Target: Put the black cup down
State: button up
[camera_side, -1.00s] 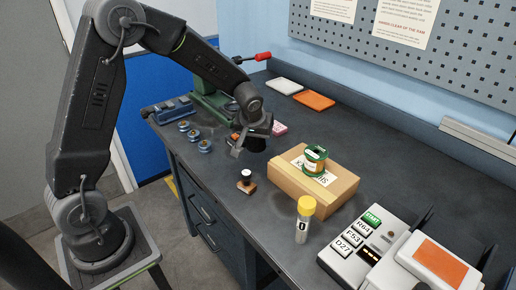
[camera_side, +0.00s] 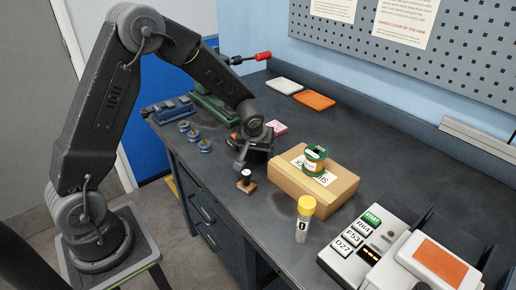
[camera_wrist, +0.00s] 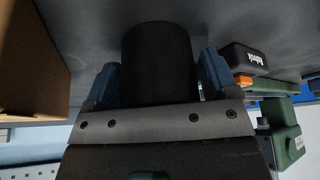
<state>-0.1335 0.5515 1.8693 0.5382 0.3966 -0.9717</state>
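The black cup (camera_wrist: 158,62) fills the middle of the wrist view, between the two blue fingers of my gripper (camera_wrist: 159,82). The fingers lie close against both its sides, and my gripper looks shut on it. In the side view my gripper (camera_side: 252,150) is low over the bench, left of the cardboard box and just behind the wooden stamp. There the cup is mostly hidden by my gripper and dark against the bench. I cannot tell whether its far end touches the bench top.
The stamp (camera_side: 246,182) stands close in front of my gripper. The cardboard box (camera_side: 335,197) bears a green spool (camera_side: 315,160). A yellow-capped bottle (camera_side: 304,220) stands in front. A green vise (camera_side: 210,100) and blue spools (camera_side: 194,135) are behind left.

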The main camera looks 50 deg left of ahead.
jog(key=shift+o, duration=0.6)
jog(key=shift+r, duration=0.3)
jog(key=s+d+r+m, duration=0.1)
jog(key=s+d+r, duration=0.2)
jog(key=s+r, duration=0.45)
jog(key=s+d+r+m, duration=0.25)
jog(key=s+r, duration=0.25)
jog(key=r, duration=0.5)
jog(key=s+d+r+m+t+h, duration=0.1)
jog(key=s+d+m, duration=0.1)
jog(key=s, duration=0.4)
jog(key=s+d+r+m+h, duration=0.1)
jog(key=s+d+m, duration=0.1)
jog(key=s, duration=0.5)
jog(key=shift+s+d+r+t+h, duration=0.3)
jog(key=shift+d+r+t+h, duration=0.1)
jog(key=shift+d, duration=0.05)
